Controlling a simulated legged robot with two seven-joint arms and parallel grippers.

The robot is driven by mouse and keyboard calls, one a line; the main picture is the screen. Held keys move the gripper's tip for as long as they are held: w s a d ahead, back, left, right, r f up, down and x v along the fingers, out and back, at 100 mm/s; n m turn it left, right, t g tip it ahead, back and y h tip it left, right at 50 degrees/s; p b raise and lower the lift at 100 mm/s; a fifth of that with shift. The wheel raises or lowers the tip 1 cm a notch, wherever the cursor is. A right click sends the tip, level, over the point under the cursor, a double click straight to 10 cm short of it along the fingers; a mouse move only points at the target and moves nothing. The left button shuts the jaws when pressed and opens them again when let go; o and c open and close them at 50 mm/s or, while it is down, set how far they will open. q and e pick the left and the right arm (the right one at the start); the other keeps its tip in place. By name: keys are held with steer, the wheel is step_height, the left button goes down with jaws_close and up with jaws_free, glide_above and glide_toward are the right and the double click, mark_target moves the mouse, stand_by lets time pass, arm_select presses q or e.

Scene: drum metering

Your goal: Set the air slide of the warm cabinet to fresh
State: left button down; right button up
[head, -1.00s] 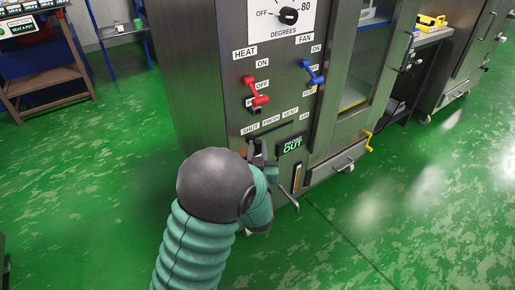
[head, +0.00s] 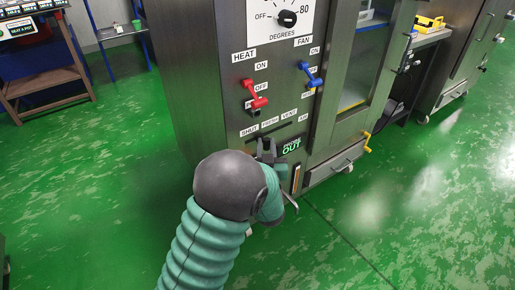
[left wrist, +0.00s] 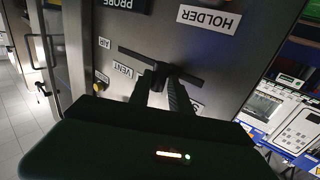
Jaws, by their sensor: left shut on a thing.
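The warm cabinet (head: 215,75) has a steel front with an air slot (head: 291,140) low on its panel. Above the slot are the labels SHUT (head: 249,131), FRESH (head: 270,124) and VENT (head: 289,118). My left gripper (head: 266,145) is at the slot, just below FRESH. In the left wrist view my left gripper (left wrist: 165,76) is shut on the slide's knob in the dark slot (left wrist: 132,53), between VENT (left wrist: 122,70) and the SHUT end. The fingers hide the knob and most of FRESH there. My right gripper is not in view.
A red heat lever (head: 254,98) and a blue fan lever (head: 310,76) stick out above the slot. A yellow handle (head: 367,141) is at lower right. The green floor is clear in front.

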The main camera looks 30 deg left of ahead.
arm_select(q)
steer(key=w, duration=0.1)
steer(key=w+d, duration=0.1)
steer(key=w, duration=0.2)
steer(key=shift+w+d+p, duration=0.1)
steer(key=shift+d+p, duration=0.2)
steer(key=shift+d, duration=0.1)
steer(key=c, duration=1.2)
jaws_free()
steer(key=p+v, duration=0.5)
steer(key=v, duration=1.2)
steer(key=shift+f, duration=0.1)
